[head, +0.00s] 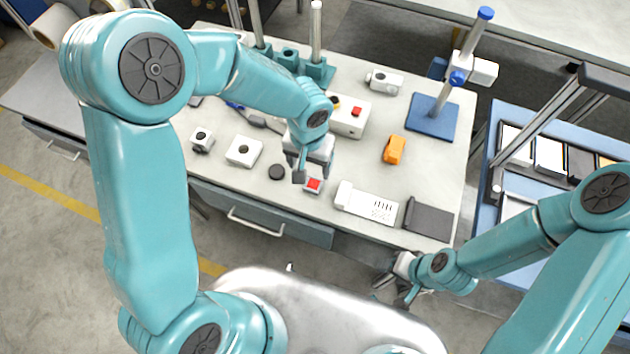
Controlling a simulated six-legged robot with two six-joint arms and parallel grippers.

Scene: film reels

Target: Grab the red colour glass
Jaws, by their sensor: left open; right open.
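A small pale square piece with a red glass-like top (313,185) lies near the front edge of the workbench (225,185). My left gripper (301,172) is open just above and to the left of it, pointing down; whether they touch I cannot tell. A second small red square (357,111) sits on a white box (347,122) further back. My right gripper (392,287) is open and empty, low in front of the bench, away from both red pieces.
A black disc (277,172) and a white square block (244,151) lie left of the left gripper. A white device (366,204) and a dark flat plate (429,219) lie to the right. An orange object (394,149) and a blue-based stand (431,118) are behind.

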